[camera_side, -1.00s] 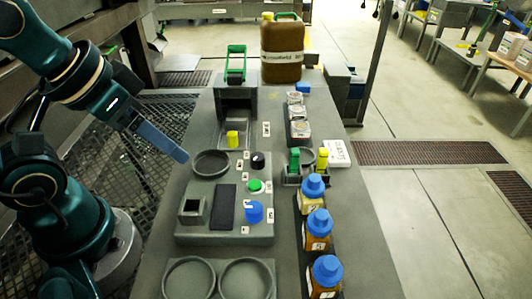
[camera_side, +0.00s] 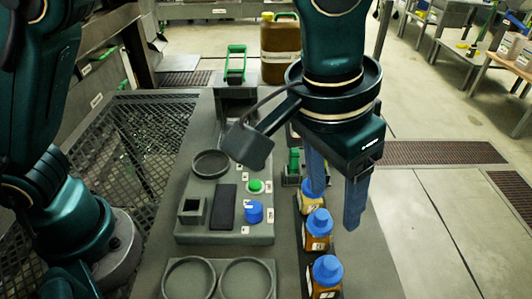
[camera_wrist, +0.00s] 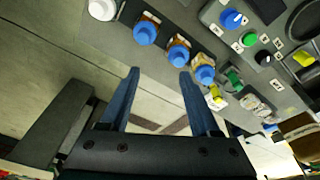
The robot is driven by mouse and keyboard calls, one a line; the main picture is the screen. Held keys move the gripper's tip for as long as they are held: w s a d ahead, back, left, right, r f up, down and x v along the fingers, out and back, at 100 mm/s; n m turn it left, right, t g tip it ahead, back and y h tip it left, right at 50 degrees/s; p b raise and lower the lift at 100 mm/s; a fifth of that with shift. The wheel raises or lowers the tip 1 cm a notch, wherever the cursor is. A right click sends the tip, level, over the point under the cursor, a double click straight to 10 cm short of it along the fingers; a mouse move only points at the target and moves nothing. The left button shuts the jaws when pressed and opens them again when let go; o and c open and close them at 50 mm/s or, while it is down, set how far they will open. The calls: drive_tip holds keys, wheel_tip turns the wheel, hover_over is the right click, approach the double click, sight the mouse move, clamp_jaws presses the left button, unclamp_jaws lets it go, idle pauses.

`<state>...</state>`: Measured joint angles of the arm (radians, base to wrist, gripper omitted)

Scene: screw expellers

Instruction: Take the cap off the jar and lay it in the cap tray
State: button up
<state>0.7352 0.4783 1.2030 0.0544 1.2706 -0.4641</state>
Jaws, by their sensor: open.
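Three amber jars with blue caps stand in a row at the right of the bench: the far jar (camera_side: 309,206), the middle jar (camera_side: 318,240) and the near jar (camera_side: 325,290). The far jar's cap is partly hidden by a finger in the side view. The blue caps show in the wrist view (camera_wrist: 178,56). My gripper (camera_side: 335,211) is open and empty, its fingers pointing down above the far end of the row. Two round shallow trays (camera_side: 219,265) lie at the bench's front; I cannot tell whether either is the cap tray.
A grey panel (camera_side: 187,233) left of the jars carries a round ring (camera_side: 211,176), a square socket, a green button (camera_side: 255,186) and a blue knob (camera_side: 254,212). A green-handled item (camera_side: 293,160) stands behind the jars. A large amber canister (camera_side: 279,50) stands at the back.

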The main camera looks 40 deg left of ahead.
sight(331, 263)
drive_tip(key=shift+m+g, duration=0.3)
drive_tip(key=shift+m, duration=0.4)
drive_tip(key=s+d+f, duration=0.1)
drive_tip(key=d+f, duration=0.1)
drive_tip(key=s+f, duration=0.1)
drive_tip(key=f, duration=0.1)
drive_tip(key=shift+s+d, duration=0.35)
drive_tip(key=shift+d, duration=0.05)
drive_tip(key=shift+w+d+f, duration=0.1)
drive_tip(key=shift+w+f, duration=0.05)
drive_tip(key=shift+f, duration=1)
drive_tip(key=shift+w+f, duration=0.15)
drive_tip(key=shift+f, duration=1)
clamp_jaws()
